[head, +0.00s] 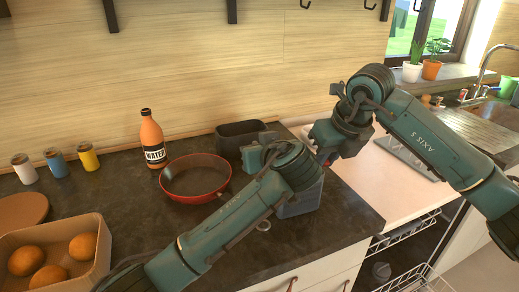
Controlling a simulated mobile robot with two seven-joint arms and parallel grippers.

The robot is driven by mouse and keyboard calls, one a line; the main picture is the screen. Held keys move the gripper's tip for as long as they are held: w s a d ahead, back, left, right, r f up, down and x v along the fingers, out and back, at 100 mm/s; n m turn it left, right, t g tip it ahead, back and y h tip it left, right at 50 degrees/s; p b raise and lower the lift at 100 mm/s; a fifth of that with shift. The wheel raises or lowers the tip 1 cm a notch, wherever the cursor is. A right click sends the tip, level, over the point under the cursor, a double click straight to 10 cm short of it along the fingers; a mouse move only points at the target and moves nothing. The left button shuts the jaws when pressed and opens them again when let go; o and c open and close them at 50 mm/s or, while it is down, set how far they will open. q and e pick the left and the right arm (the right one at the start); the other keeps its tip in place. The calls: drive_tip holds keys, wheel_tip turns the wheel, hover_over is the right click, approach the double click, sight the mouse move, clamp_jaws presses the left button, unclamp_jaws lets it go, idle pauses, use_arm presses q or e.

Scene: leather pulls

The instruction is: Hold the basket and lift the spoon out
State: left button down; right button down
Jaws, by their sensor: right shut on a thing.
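A blue-grey basket (301,204) stands near the counter's front right edge, largely covered by my left wrist. I cannot make out a spoon; the inside of the basket is hidden. My right gripper (327,156) points down and left at the far right side of the basket. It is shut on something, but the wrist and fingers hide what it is.
A red pan (196,188), an orange water bottle (152,140) and a dark grey box (231,145) stand left of and behind the basket. A tan crate (97,262) with oranges is at front left. The pale counter (385,191) at right is mostly clear; open racks lie below.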

wheel_tip(320, 180, up, 12)
idle(0.8)
drive_tip(key=shift+f, duration=0.1)
use_arm(q)
drive_tip(key=c, duration=1.3)
unclamp_jaws()
